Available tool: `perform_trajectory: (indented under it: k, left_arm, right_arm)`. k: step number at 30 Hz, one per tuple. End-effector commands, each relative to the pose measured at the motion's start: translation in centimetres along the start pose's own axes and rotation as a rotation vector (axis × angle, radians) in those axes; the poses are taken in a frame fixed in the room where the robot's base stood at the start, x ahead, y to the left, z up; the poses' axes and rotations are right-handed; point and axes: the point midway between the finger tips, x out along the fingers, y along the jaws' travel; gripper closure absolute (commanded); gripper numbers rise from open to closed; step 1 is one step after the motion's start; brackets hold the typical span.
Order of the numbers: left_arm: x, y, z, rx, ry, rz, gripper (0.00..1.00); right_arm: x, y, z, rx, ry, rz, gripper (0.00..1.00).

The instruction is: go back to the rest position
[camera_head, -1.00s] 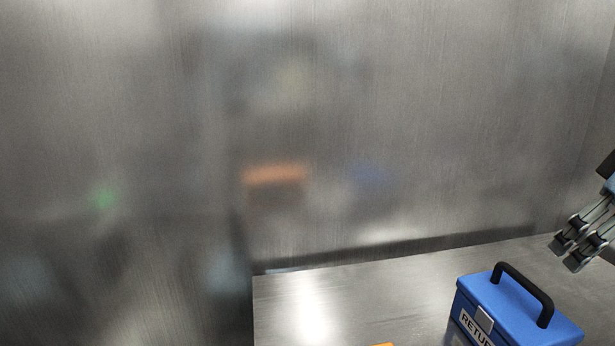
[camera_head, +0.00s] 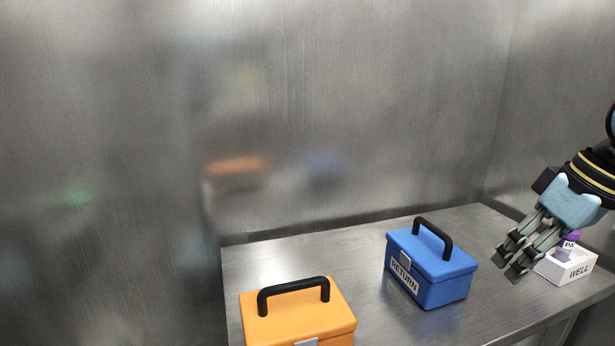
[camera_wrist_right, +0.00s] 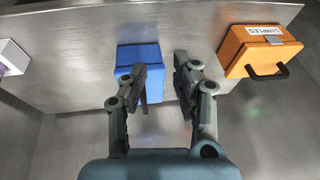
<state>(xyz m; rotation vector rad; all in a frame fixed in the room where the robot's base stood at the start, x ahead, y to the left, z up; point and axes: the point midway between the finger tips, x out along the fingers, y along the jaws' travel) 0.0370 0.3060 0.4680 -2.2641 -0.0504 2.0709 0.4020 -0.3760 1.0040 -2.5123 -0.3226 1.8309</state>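My right gripper (camera_head: 512,262) is raised at the right of the head view, to the right of the blue box and in front of the white box. In the right wrist view its two fingers (camera_wrist_right: 160,75) are apart with nothing between them. The blue box (camera_head: 432,262), labelled RETURN, stands on the table with its lid shut and black handle up. It also shows beyond the fingers in the wrist view (camera_wrist_right: 138,53), apart from them. My left gripper is in neither current view.
The steel table (camera_head: 345,265) also holds an orange box (camera_head: 300,315), labelled SAMPLES in the wrist view (camera_wrist_right: 258,52). Metal walls stand behind.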

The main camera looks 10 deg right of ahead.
Motion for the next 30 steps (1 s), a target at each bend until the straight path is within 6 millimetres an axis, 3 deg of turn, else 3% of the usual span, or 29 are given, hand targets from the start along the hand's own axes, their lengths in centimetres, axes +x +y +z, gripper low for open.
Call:
perform_trajectory:
  k: [8, 14, 17, 21, 23, 27, 30]
  left_arm:
    - [0.4, 0.0, 0.2, 0.000, -0.003, 0.000, 0.60]
    - [0.7, 0.1, 0.9, 0.000, -0.014, 0.000, 0.60]
    - [0.9, 0.1, 0.9, 0.000, -0.014, 0.000, 0.60]
    - [1.2, 0.1, 0.9, 0.000, -0.014, 0.000, 0.60]
    - [1.4, 0.1, 0.9, 0.000, -0.014, 0.000, 0.60]
    - [1.6, 0.2, 0.9, 0.000, -0.013, 0.000, 0.60]
    - [1.7, 0.2, 0.9, 0.000, -0.013, 0.000, 0.60]
  right_arm:
    - [6.7, 1.3, 2.8, 0.171, -0.046, -0.052, 0.71]
    - [14.1, 3.3, 6.3, 0.333, -0.064, -0.053, 0.71]
    - [19.0, 4.4, 9.6, 0.419, -0.079, -0.033, 0.71]
    - [27.2, 5.1, 17.3, 0.527, -0.121, 0.028, 0.71]
    - [30.4, 4.9, 21.3, 0.553, -0.144, 0.061, 0.71]
    - [36.4, 2.7, 31.2, 0.556, -0.213, 0.135, 0.71]
    - [39.4, 0.0, 38.6, 0.514, -0.267, 0.176, 0.71]
